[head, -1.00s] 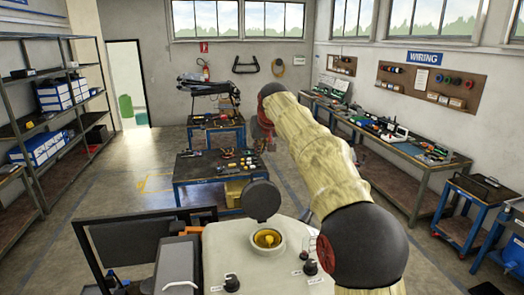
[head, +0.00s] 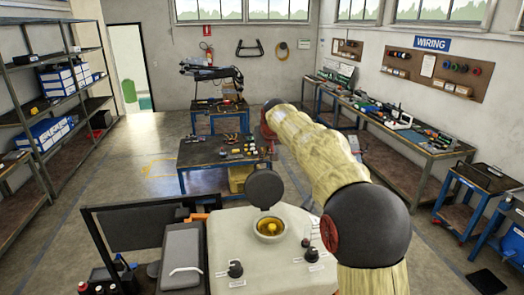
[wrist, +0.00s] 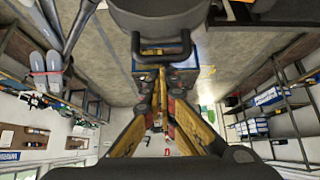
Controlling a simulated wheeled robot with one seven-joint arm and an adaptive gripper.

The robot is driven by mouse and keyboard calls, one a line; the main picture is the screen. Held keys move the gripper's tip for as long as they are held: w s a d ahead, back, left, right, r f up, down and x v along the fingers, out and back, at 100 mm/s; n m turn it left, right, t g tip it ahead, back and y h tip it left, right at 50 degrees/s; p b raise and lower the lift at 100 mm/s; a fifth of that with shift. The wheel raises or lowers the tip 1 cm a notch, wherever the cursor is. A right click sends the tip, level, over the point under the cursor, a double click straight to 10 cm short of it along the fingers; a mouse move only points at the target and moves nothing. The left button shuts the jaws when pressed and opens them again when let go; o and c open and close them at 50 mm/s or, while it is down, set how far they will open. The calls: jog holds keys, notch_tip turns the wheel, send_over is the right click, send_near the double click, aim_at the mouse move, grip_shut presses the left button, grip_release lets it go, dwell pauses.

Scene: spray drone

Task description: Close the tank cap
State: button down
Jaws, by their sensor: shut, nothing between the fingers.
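The tank (head: 225,220) is a white body at the bottom centre of the head view. Its round filler opening (head: 270,228) shows a yellow inside. The dark round tank cap (head: 265,190) stands upright on its hinge behind the opening, so the opening is uncovered. My arm reaches forward on the right, past the cap. In the wrist view, which is upside down, my gripper (wrist: 160,80) is shut and empty. A large grey shape with a black loop handle (wrist: 162,48) lies at the top there; I cannot tell whether it is the cap.
A blue workbench (head: 215,155) with small tools stands beyond the tank. A long bench (head: 400,140) runs along the right wall, and shelves (head: 45,100) stand on the left. Dark panels (head: 140,230) sit left of the tank. Open floor lies between shelves and workbench.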

jog(key=shift+s+r, duration=0.1)
jog(key=shift+s, duration=0.15)
jog(key=shift+w, duration=0.1)
jog(key=shift+b, duration=0.3)
